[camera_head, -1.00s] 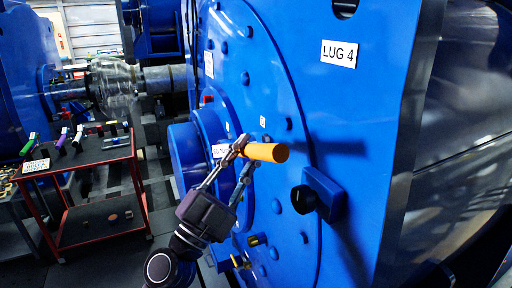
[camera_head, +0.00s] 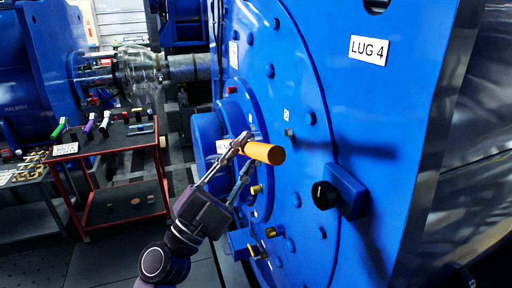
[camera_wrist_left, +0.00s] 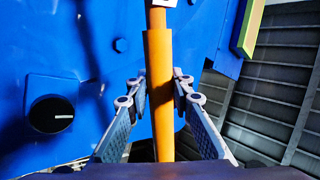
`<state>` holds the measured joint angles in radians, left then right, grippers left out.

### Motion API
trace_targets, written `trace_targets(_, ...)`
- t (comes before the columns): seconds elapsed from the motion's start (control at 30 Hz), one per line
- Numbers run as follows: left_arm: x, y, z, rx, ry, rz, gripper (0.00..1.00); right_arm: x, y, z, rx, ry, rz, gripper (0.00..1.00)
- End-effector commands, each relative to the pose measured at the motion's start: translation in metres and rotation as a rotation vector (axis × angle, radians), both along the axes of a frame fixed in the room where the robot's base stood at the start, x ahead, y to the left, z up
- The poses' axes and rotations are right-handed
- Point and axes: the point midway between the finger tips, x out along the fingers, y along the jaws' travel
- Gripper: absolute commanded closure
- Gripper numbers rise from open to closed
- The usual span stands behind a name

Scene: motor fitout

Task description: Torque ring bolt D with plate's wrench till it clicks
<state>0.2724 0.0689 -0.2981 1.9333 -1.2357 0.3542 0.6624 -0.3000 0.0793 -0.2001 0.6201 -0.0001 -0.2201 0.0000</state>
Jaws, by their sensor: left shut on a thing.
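My left gripper (camera_head: 246,156) is shut on an orange cylindrical handle (camera_head: 265,153), which appears to be the wrench, in front of the blue motor face (camera_head: 305,70). In the left wrist view the orange handle (camera_wrist_left: 158,75) runs upright between the two fingers (camera_wrist_left: 158,90), with a white tag at its top edge. The wrench's working end is not clearly visible. Several round blue bolt heads dot the motor face; small white labels near the ring (camera_head: 232,90) are too small to read, so I cannot tell which bolt is D. My right gripper is not in view.
A black knob on a blue box (camera_head: 346,190) sticks out right of the gripper, below the LUG 4 sign (camera_head: 369,50). A red-framed cart (camera_head: 110,143) with several tools stands at left. Dark floor is open at lower left.

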Motion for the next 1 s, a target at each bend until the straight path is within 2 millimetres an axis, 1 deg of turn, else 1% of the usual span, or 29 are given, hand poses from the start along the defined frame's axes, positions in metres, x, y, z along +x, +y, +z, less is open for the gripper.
trace_targets(0.03, -0.003, 0.007, 0.004, 0.001, -0.006, 0.002, 1.00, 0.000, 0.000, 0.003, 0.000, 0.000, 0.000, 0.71)
trace_targets(0.5, -0.021, 0.062, 0.003, 0.002, -0.006, 0.002, 1.00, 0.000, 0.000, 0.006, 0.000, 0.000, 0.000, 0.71)
trace_targets(1.0, -0.040, 0.121, 0.002, 0.002, -0.005, 0.001, 1.00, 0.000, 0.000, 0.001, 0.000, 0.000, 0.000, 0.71)
